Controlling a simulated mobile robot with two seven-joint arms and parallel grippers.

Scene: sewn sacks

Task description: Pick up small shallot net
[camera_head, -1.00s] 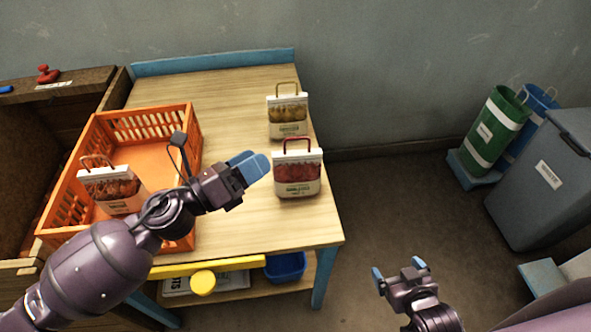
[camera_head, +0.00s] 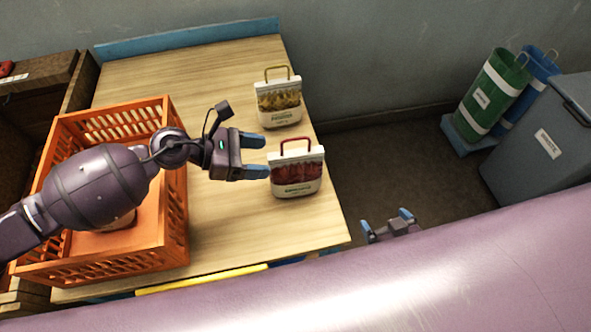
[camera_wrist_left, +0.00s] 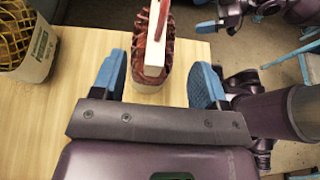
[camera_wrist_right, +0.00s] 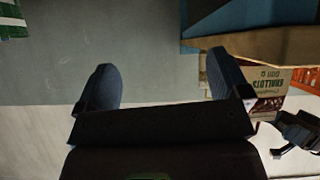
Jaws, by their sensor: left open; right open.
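A small net sack with deep red contents, a white band and a red handle (camera_head: 298,174) stands upright near the table's right edge; its label is too small to read. In the left wrist view the red sack (camera_wrist_left: 172,50) lies ahead, its top between the finger lines. My left gripper (camera_head: 255,156) is open and empty, its fingertips just left of the sack; contact is unclear. My right gripper (camera_head: 387,220) is open and empty beyond the table's right edge.
A yellow-filled net sack (camera_head: 279,102) stands behind the red one. An orange crate (camera_head: 177,215) is at left, its contents mostly hidden by my arm. Bare wood (camera_head: 220,75) lies at the table's back.

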